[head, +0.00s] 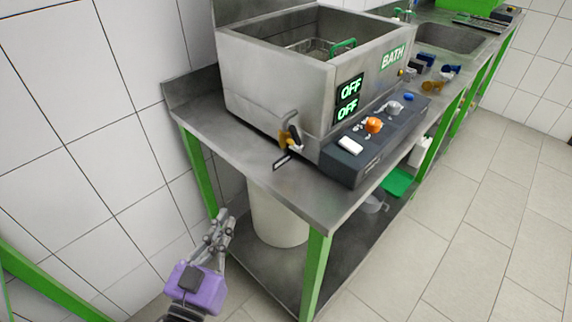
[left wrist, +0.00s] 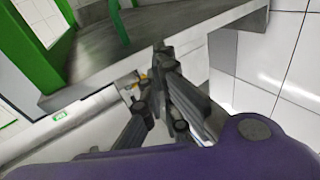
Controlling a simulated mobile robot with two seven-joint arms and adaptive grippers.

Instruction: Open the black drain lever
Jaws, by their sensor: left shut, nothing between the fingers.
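The drain tap (head: 289,138), with a brass-yellow body, sits on the left end of the steel bath tank (head: 270,85). A dark, flat lever (head: 282,162) shows at its lower end, just above the bench top. My left gripper (head: 222,222) is shut and empty. It is below and left of the tap in the head view, apart from it, beside the bench's green leg. In the left wrist view the fingers (left wrist: 157,75) partly cover the background. A small yellowish part (left wrist: 142,77) behind them may be the tap. My right gripper is out of view.
The steel bench (head: 235,150) has green legs and a lower shelf. A white bucket (head: 278,218) stands under the bench top. A dark control box (head: 375,138) with knobs is in front of the tank. A tiled wall (head: 60,120) is at left.

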